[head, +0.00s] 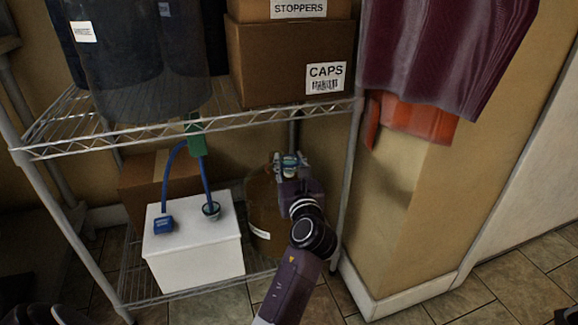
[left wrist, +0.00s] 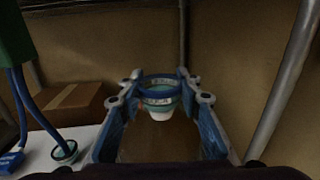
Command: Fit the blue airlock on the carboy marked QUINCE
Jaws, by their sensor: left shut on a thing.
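The blue airlock (left wrist: 160,92), a small cup with a blue rim, pale green middle and white lower end, sits between the fingers of my left gripper (head: 290,162). The gripper is shut on it; the fingers (left wrist: 158,108) flank it in the left wrist view. It is upright above a brown carboy (head: 262,205) on the lower shelf, which also shows below it in the wrist view (left wrist: 158,142). I cannot tell whether its white end touches the carboy's neck. The carboy's white label is too small and turned to read.
A white box (head: 195,255) with a blue hose (head: 205,175), a cup and a green clip stands left of the carboy. A cardboard box (head: 140,185) is behind. The upper shelf edge (head: 240,121) and a right post (head: 350,165) bound the space.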

